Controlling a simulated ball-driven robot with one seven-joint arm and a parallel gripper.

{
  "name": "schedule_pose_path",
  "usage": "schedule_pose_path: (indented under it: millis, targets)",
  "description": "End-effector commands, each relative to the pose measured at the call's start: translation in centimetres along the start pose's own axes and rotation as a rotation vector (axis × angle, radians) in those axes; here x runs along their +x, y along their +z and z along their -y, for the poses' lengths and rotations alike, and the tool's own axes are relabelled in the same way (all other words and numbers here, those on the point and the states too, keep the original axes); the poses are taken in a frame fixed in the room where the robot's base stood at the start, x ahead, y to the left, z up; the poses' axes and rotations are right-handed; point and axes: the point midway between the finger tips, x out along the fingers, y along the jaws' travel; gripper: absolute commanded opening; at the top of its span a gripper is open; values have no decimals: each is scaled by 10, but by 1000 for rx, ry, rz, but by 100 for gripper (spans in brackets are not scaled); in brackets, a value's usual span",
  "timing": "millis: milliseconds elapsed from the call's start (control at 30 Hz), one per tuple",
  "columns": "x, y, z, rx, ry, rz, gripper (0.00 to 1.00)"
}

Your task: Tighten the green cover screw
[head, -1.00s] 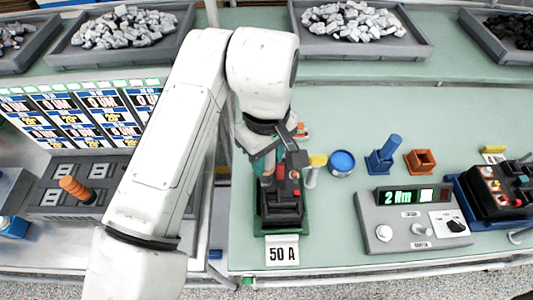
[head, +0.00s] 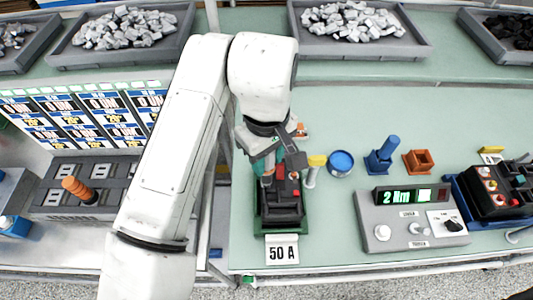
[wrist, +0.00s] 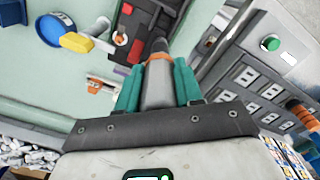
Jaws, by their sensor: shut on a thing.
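My gripper (wrist: 157,88) has teal fingers and is shut on a grey driver-like tool (wrist: 156,84) with an orange band. In the head view my gripper (head: 266,168) is over the left rear part of a black breaker (head: 284,212) in a green base, with a 50 A card (head: 282,250) in front. The tool's far end points at the breaker, which also shows in the wrist view (wrist: 128,24); I cannot tell whether they touch. Red parts show on the breaker top. The green cover screw cannot be made out; the tool and gripper may hide it.
A grey console (head: 415,222) at the right reads 2 Nm. Right of the breaker are a yellow-topped post (head: 315,166), a blue round container (head: 341,162), a blue holder (head: 379,163) and an orange holder (head: 420,162). A second breaker (head: 494,190) stands far right. The bench between breaker and console is clear.

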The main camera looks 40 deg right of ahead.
Motion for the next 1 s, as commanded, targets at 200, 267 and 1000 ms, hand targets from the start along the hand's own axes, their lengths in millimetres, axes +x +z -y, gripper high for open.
schedule_pose_path:
  millis: [200, 267, 1000]
  targets:
    - [0, 0, 0, -1, 0, 0, 5]
    - [0, 0, 0, -1, 0, 0, 5]
    - [6, 0, 0, -1, 0, 0, 5]
